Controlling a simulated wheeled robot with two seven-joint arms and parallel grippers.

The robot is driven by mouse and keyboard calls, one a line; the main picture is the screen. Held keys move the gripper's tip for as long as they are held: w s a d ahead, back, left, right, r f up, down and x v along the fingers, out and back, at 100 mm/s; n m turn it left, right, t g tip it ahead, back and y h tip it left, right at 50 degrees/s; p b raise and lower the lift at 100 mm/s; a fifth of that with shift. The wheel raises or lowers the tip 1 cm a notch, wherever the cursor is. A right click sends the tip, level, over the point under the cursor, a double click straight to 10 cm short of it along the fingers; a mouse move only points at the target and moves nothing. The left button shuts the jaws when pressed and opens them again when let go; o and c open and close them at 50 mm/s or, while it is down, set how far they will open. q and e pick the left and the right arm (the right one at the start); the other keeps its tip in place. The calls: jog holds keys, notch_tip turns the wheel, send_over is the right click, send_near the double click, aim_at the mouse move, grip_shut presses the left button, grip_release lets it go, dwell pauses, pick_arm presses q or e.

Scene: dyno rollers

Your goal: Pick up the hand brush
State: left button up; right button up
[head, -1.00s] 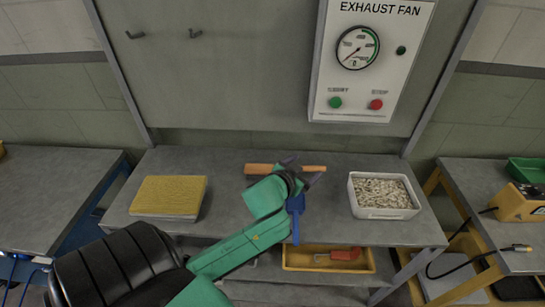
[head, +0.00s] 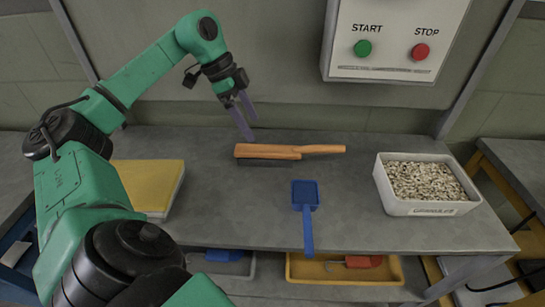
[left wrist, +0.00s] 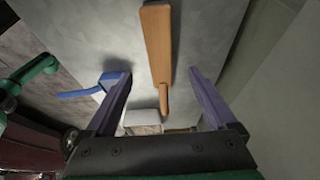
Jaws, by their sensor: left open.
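The hand brush (head: 268,152) lies on the grey bench, with a wooden block, dark bristles beneath and a handle pointing right in the head view. In the left wrist view the brush (left wrist: 156,45) appears in line with the space between my fingers, its handle pointing down the picture. My left gripper (head: 251,128) is open and empty, above the bench just behind and left of the brush block, fingers pointing down. It appears apart from the brush. The right gripper does not show.
A blue scoop (head: 306,194) lies in front of the brush. A white tray of granules (head: 418,208) stands right; a yellow pad (head: 153,184) lies left, partly behind my arm. A yellow bin (head: 340,277) sits below. The wall panel (head: 397,62) rises behind.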

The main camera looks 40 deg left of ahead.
aim_at(268, 148)
pick_arm(q)
jog(key=x, duration=1.1)
jog(key=shift+w+d+f, duration=0.15)
jog(key=shift+w+d, duration=0.1)
jog(key=shift+d, duration=0.15)
grip_shut()
